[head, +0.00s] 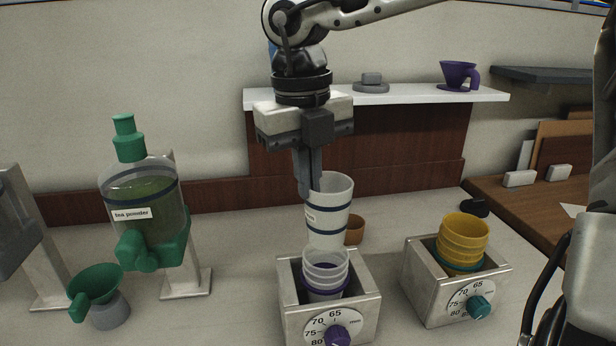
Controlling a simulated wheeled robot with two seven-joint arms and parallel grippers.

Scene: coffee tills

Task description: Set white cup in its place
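The white cup (331,212) has dark blue bands and a label partly hidden by the gripper. My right gripper (312,182) points down from above and is shut on the left side of the cup's wall near the rim. The cup is upright, tilted slightly. Its base is right above a stack of clear-white cups (325,268) in a metal box (359,292) with a purple knob (337,334). I cannot tell whether the base touches the stack. My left gripper is not in view.
A second box (425,289) with a teal knob holds yellow cups (463,238) at right. A small brown cup (355,229) stands behind the white one. The tea powder dispenser (142,205) and a green funnel (96,284) stand at left. A white shelf (420,95) is behind.

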